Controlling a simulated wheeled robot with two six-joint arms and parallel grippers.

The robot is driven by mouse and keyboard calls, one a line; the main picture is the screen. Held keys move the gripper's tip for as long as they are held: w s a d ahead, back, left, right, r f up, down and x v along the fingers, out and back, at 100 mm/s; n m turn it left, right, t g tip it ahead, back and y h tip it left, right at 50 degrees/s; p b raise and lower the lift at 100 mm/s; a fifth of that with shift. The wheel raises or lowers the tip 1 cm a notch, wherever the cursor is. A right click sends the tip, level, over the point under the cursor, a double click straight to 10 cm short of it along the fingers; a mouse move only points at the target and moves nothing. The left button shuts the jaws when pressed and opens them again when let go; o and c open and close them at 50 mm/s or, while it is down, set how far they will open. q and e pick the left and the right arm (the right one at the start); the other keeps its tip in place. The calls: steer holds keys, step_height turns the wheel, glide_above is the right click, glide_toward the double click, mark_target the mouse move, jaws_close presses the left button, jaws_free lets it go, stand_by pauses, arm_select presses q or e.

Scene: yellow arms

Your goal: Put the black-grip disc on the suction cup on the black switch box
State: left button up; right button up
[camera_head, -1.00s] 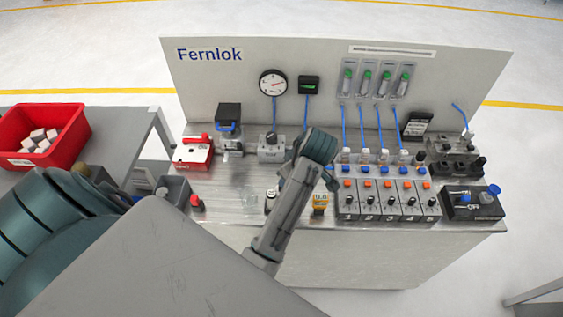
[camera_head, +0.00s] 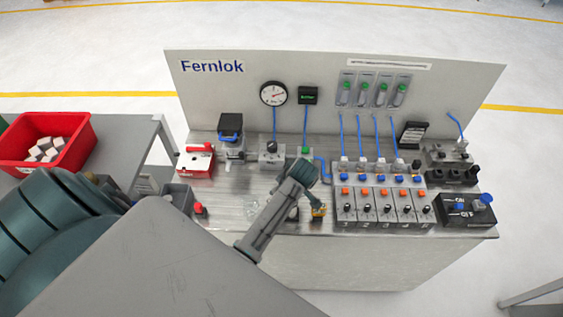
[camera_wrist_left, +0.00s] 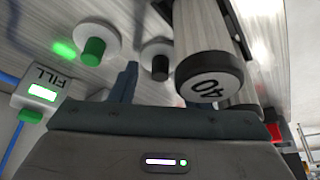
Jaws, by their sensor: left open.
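In the left wrist view the black-grip disc (camera_wrist_left: 155,58), a pale disc with a dark knob, is beyond my left finger, just right of a green-grip disc (camera_wrist_left: 95,42). I cannot pick it out clearly in the head view. The black switch box (camera_head: 467,211) is at the bench's right end, with a blue suction cup (camera_head: 486,200) at its right rear. Nothing is seen on the cup. My left gripper (camera_head: 317,207) is open, over the bench's front middle, well left of the switch box. No held object is seen. My right gripper is out of view.
A black-rimmed round part marked 40 (camera_wrist_left: 210,78) is close in the left wrist view. A valve row (camera_head: 385,205) stands between my left gripper and the switch box. A red bin (camera_head: 75,150) is at far left. A back panel (camera_head: 210,100) bounds the bench.

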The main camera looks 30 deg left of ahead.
arm_select(q)
jaws_close()
